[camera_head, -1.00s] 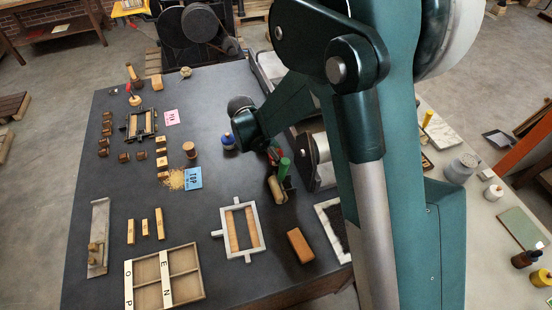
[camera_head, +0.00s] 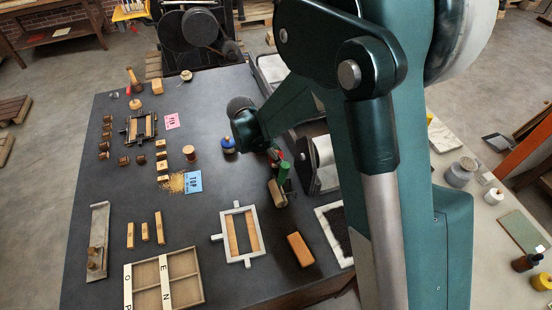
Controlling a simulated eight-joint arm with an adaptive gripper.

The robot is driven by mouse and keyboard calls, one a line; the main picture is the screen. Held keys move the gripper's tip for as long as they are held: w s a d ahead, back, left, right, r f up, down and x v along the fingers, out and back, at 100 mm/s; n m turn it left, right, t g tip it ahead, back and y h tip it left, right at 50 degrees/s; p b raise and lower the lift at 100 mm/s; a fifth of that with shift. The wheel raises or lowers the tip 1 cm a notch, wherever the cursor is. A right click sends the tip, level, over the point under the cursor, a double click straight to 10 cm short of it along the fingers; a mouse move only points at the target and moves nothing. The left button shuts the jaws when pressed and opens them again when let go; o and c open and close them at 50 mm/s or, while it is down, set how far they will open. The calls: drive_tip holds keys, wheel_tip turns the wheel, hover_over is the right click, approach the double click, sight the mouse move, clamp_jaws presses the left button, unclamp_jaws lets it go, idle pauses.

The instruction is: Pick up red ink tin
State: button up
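A small red patch (camera_head: 280,154) shows on the dark bench just right of the end of my arm. It may be the red ink tin, but it is mostly hidden and I cannot make out its shape. The end of my arm (camera_head: 246,128) hangs over the bench between this red patch and a blue-topped tin (camera_head: 228,145). My gripper's fingers cannot be made out against the dark bench and behind my links. I cannot see anything held.
A green-handled roller (camera_head: 282,180) lies close to the red patch. A grey frame (camera_head: 226,237), a brown block (camera_head: 300,249) and a type case (camera_head: 203,287) stand in front. A blue card (camera_head: 194,181) lies left. A black press (camera_head: 190,35) stands behind the bench.

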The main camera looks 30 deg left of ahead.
drive_tip(key=shift+r, duration=4.45)
drive_tip(key=shift+r, duration=0.1)
drive_tip(key=shift+r, duration=0.6)
wheel_tip(320, 180, up, 17)
drive_tip(key=w+d+m+g+h+b, duration=0.1)
drive_tip(key=w+d+m+b, duration=0.3)
drive_tip(key=d, duration=1.6)
drive_tip(key=w+d+m+g+b, duration=0.1)
drive_tip(key=w+d, duration=0.5)
drive_tip(key=d, duration=1.5)
drive_tip(key=s+d+m+g+b, duration=0.15)
drive_tip(key=s+d, duration=0.35)
drive_tip(key=d, duration=0.7)
drive_tip(key=s+d+m+b, duration=0.2)
drive_tip(key=s+d, duration=0.2)
drive_tip(key=d, duration=0.8)
drive_tip(key=s+d+m+b, duration=0.2)
drive_tip(key=s+d, duration=0.3)
drive_tip(key=d, duration=0.7)
wheel_tip(320, 180, down, 28)
drive_tip(key=shift+w+a+h, duration=0.2)
drive_tip(key=shift+a+h, duration=0.1)
